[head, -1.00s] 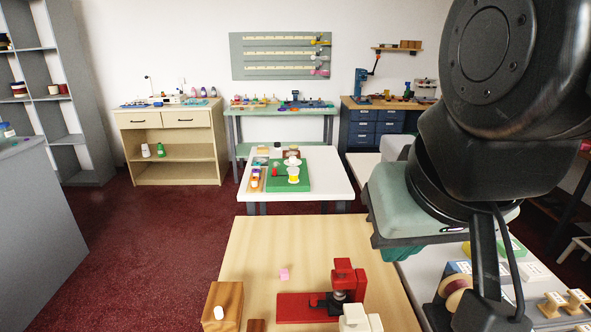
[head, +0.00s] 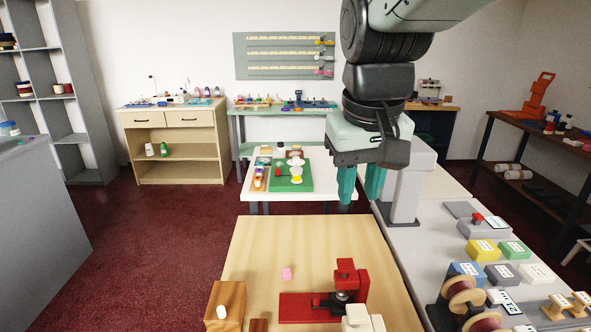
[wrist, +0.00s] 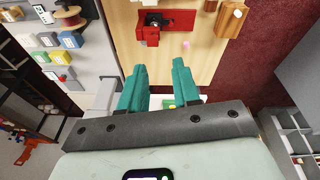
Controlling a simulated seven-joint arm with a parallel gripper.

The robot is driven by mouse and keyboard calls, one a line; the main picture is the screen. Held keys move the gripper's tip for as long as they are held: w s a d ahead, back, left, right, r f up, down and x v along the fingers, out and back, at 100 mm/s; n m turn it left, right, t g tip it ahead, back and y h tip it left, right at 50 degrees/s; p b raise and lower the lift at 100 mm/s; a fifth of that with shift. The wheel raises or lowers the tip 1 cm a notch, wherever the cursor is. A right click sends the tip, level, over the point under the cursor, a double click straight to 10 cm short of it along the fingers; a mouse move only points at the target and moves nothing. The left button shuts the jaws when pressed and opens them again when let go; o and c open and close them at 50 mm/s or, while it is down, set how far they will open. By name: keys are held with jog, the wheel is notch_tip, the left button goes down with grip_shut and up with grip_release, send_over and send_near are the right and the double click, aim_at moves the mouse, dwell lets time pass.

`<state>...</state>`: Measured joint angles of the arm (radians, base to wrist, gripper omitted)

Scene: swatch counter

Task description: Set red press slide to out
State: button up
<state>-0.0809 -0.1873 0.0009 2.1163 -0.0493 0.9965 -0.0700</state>
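The red press (head: 309,308) stands on the light wood table, with a flat red base, a red upright and head at its right end, and a dark part low beneath the head. I cannot tell clearly where its slide is set. It also shows upside down at the top of the wrist view (wrist: 178,20). My gripper (head: 360,198) hangs above and beyond the press, near the table's far edge. Its teal fingers point down, apart, with nothing between them; they also show in the wrist view (wrist: 160,66). It does not touch the press.
A pink block (head: 287,273) lies behind the press. A wooden block (head: 234,295) with a white knob stands to its left, and a cream object (head: 358,320) stands close in front. Spools (head: 461,296) and coloured boxes sit on the grey counter at right. The table's far half is clear.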

jog(key=w+a+f+n+g, duration=0.1)
jog(key=w+a+f+g, duration=0.1)
jog(key=w+f, duration=0.65)
jog(key=n+g+h, duration=0.1)
jog(key=n+g, duration=0.1)
jog(key=g, duration=0.1)
send_over(316, 297)
jog(key=w, duration=0.3)
jog(key=w+a+f+x, duration=0.1)
jog(key=w+x, duration=0.2)
jog(key=x, duration=0.9)
jog(key=shift+g+h, duration=0.4)
jog(key=shift+g, duration=0.3)
jog(key=s+f, duration=0.1)
jog(key=f, duration=0.5)
jog(key=s+f, duration=0.1)
jog(key=f, duration=0.6)
jog(key=s+f, duration=0.1)
jog(key=f, duration=0.5)
jog(key=shift+a+f, duration=0.15)
jog(key=shift+f, duration=0.2)
grip_shut()
